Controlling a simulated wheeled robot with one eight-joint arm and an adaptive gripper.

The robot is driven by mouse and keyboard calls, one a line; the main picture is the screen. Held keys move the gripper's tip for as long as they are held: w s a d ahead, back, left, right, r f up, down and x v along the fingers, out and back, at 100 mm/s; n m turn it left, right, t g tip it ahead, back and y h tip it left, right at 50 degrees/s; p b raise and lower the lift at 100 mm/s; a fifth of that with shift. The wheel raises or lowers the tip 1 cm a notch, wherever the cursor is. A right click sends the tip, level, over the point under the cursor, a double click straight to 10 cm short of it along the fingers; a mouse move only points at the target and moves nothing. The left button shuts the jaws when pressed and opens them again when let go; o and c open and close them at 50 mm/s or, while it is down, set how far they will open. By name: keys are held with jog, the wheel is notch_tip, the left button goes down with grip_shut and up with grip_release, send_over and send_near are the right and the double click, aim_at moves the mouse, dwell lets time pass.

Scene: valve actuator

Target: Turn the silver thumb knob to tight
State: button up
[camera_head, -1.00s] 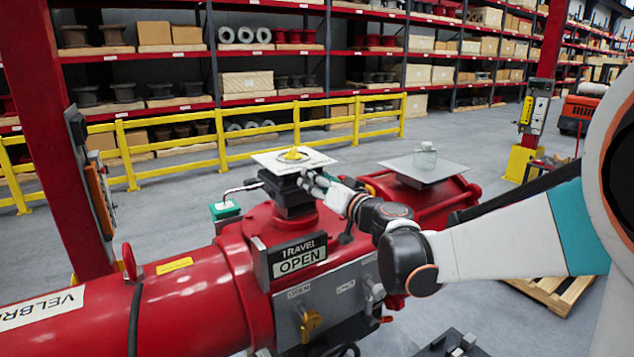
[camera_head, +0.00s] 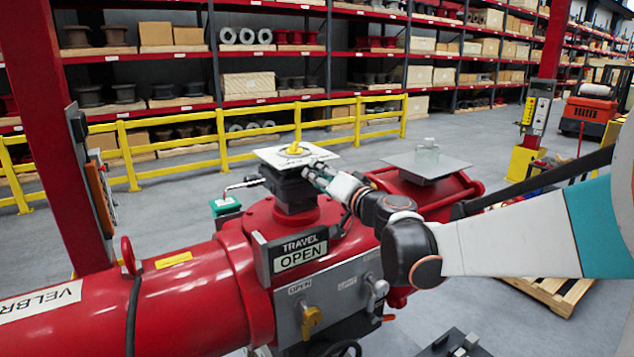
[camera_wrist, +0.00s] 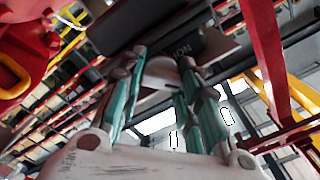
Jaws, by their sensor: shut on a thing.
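In the wrist view my gripper's teal fingers (camera_wrist: 160,78) stand on both sides of a pale grey rounded part (camera_wrist: 155,98), which appears to be the silver thumb knob.
The red actuator body (camera_head: 190,300) fills the lower left, with a TRAVEL OPEN sign (camera_head: 298,253). A flat plate with a small clear piece (camera_head: 427,152) lies right of my gripper. A red post (camera_head: 60,140) stands at left.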

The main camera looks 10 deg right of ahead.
jog(key=m+b, duration=0.1)
jog(key=m, duration=0.3)
jog(key=shift+f+m+b, duration=0.15)
jog(key=shift+m+b, duration=0.65)
jog(key=shift+m, duration=1.4)
jog(key=o, duration=1.1)
jog(key=shift+d, duration=0.1)
